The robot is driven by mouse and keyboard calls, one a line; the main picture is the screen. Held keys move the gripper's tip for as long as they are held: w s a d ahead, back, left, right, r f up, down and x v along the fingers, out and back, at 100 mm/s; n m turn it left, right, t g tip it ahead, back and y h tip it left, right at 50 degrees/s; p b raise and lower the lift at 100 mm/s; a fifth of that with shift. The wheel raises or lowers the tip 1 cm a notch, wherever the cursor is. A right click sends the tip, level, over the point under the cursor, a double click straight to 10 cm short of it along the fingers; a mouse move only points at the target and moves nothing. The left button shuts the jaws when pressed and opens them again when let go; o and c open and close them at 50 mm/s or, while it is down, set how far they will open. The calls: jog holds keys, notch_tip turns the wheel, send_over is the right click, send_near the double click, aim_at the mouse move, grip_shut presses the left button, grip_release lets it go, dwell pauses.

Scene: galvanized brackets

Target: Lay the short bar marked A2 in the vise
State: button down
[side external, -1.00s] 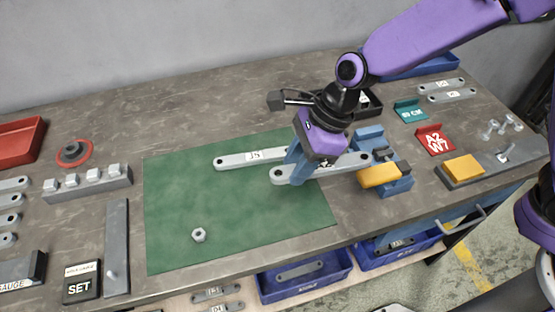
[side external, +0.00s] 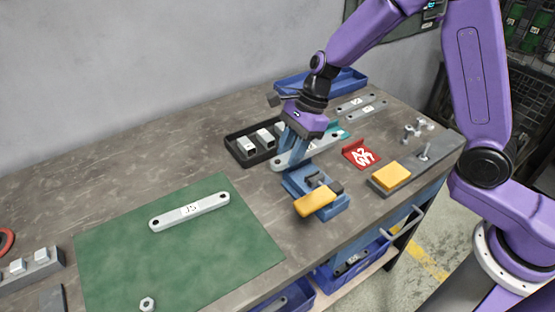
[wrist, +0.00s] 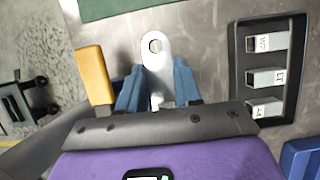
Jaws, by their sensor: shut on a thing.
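My gripper (side external: 290,154) is shut on a pale grey bar (side external: 281,164) with rounded ends. Its blue fingers pinch the bar between its ends, and any mark on it is hidden. In the wrist view, the bar's holed end (wrist: 155,46) points up from between the fingers (wrist: 158,92). The blue vise (side external: 330,207) with its yellow front piece (side external: 315,201) stands just in front of the bar in the side view. The yellow piece also shows in the wrist view (wrist: 94,76). I cannot tell whether the bar touches the vise.
A black tray (side external: 238,154) of labelled blocks stands close behind the vise. A longer labelled bar (side external: 190,211) and a nut (side external: 147,303) lie on the green mat (side external: 180,260). A red sign marked A2 W7 (side external: 361,154) and a yellow block (side external: 391,176) stand right.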

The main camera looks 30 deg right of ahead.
jog(key=shift+f, duration=3.3)
jog(key=c, duration=0.7)
grip_release()
jog(key=v, duration=1.7)
jog(key=shift+r, duration=0.2)
